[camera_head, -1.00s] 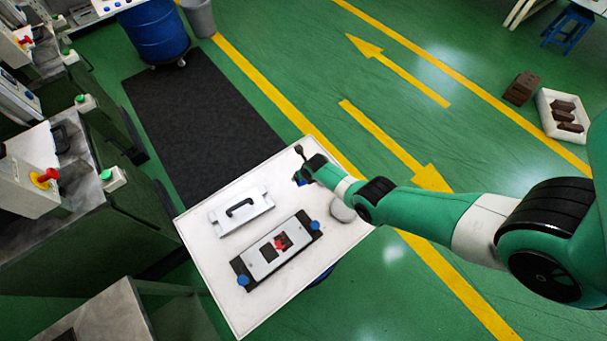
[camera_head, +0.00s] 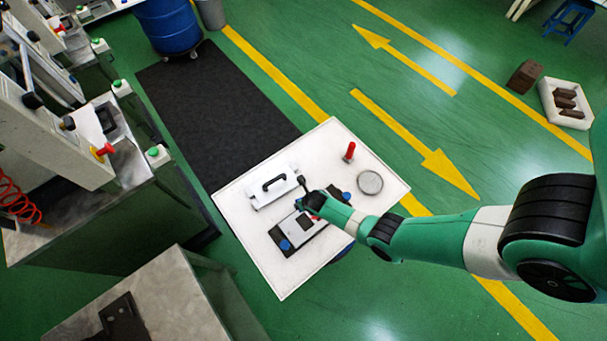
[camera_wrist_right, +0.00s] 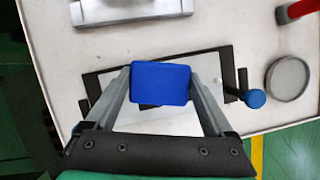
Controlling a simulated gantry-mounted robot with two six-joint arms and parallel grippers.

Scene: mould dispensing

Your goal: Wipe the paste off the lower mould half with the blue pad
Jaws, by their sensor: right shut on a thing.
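The lower mould half (camera_head: 285,233) lies on the white table, a pale plate in a dark frame with blue knobs at its ends. It also shows in the right wrist view (camera_wrist_right: 152,119). My right gripper (camera_head: 308,203) is over its right part. In the right wrist view, my right gripper (camera_wrist_right: 161,88) is shut on the blue pad (camera_wrist_right: 161,83). The pad hides part of the mould; I cannot tell whether it touches. The red paste is mostly hidden by pad and gripper. My left gripper is not in view.
A light plate with a black handle (camera_head: 261,193) lies behind the lower mould half. The table's front left is clear.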

